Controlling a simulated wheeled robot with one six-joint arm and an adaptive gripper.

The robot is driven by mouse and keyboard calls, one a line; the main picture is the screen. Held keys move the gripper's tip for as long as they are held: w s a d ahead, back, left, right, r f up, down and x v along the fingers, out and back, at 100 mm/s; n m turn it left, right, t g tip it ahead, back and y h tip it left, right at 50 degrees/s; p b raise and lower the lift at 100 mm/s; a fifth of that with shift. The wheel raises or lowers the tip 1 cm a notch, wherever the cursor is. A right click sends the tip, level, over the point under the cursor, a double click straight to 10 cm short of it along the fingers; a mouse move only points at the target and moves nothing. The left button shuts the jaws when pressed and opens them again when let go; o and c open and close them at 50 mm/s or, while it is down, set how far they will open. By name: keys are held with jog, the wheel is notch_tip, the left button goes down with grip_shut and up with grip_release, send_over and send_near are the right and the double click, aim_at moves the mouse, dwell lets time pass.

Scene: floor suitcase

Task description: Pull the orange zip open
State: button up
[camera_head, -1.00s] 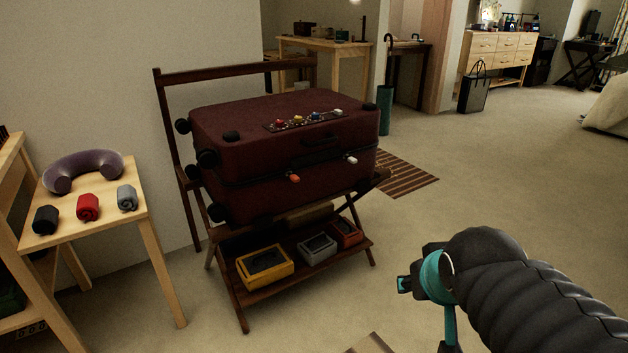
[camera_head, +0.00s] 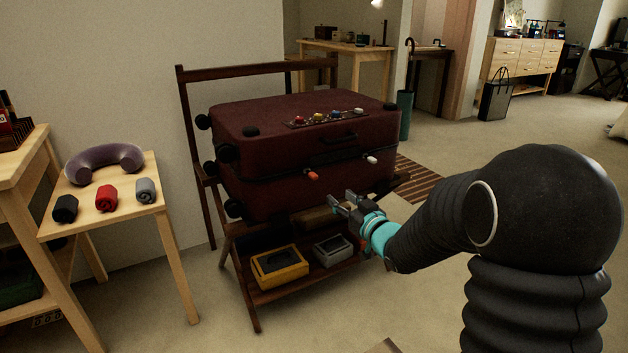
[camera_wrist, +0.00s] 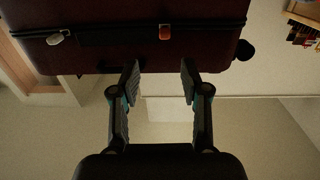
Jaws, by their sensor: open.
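The maroon suitcase (camera_head: 290,165) lies on a dark wooden luggage rack. The orange zip pull (camera_head: 313,175) sits on its dark front seam, with a white zip pull (camera_head: 372,160) to its right. My gripper (camera_head: 341,202) is open and empty, in front of the suitcase, below and a little right of the orange pull. In the wrist view, which looks turned over, the orange pull (camera_wrist: 165,32) is ahead of my open gripper (camera_wrist: 160,78), between the lines of its fingers and apart from them. The white pull (camera_wrist: 55,38) is to the left there.
The luggage rack (camera_head: 258,310) has a low shelf with a yellow box (camera_head: 280,267) and a grey box (camera_head: 333,250). A small table (camera_head: 172,225) at left bears a purple neck pillow (camera_head: 104,160) and rolled cloths. Open carpet lies in front.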

aim_at(313, 178)
jog(key=shift+y, duration=0.3)
jog(key=x, duration=1.4)
jog(key=shift+a+f+p, duration=0.15)
jog(key=shift+a+p, duration=0.1)
jog(key=shift+p, duration=0.15)
jog(key=shift+c, duration=0.3)
grip_shut()
